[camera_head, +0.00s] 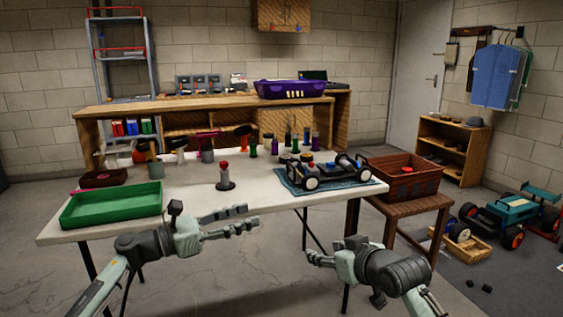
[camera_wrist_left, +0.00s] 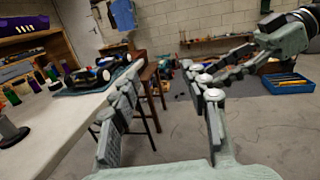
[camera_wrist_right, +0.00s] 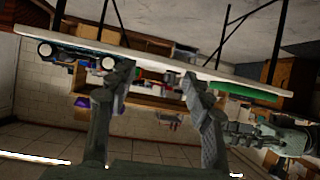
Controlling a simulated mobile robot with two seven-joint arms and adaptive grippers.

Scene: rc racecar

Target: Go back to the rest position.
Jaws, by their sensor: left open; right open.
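My left gripper (camera_head: 249,219) is open and empty in front of the table's front edge, its fingers pointing right in the head view. Its spread fingers also show in the left wrist view (camera_wrist_left: 166,85) with nothing between them. My right gripper (camera_head: 316,256) is open and empty, lower and to the right, in front of the table, its fingers pointing left. In the right wrist view its two fingers (camera_wrist_right: 157,82) stand apart with only background between them. The two grippers are apart from each other and from the table objects.
The white table (camera_head: 262,202) holds a green tray (camera_head: 112,205), an RC car (camera_head: 322,171) on a blue mat, a red-topped post (camera_head: 225,177) and several tools. A brown crate (camera_head: 405,178) stands on a stool at right. Floor in front is clear.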

